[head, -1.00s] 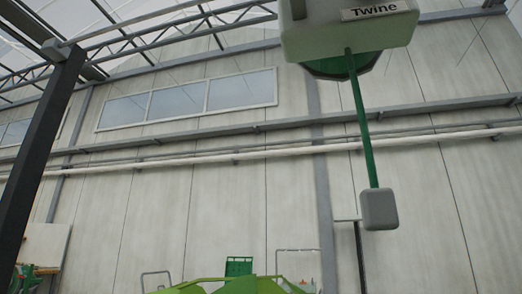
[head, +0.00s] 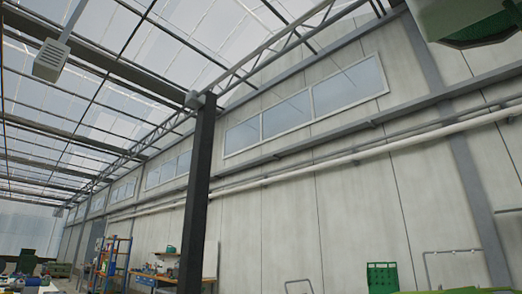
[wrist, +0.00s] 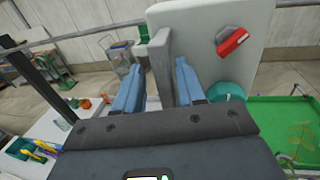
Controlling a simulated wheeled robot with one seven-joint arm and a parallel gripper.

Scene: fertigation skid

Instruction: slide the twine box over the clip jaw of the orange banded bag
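The pale box (head: 462,12) that carries the Twine label in the earlier head frame is cut off at the top right corner of the head view. Its label is out of frame and a dark green part (head: 485,32) shows under it. In the wrist view my gripper (wrist: 152,62) has its two blue fingers apart. A grey upright bar (wrist: 161,70) stands between or just beyond them, close to the right finger; I cannot tell whether they touch. I cannot make out the orange banded bag or its clip jaw in either view.
In the wrist view a pale panel (wrist: 205,55) with a red part (wrist: 232,41) rises beyond the right finger. A green tray (wrist: 285,128) lies at right. Small orange items (wrist: 84,103) sit at left. A dark post (head: 196,195) stands in the head view.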

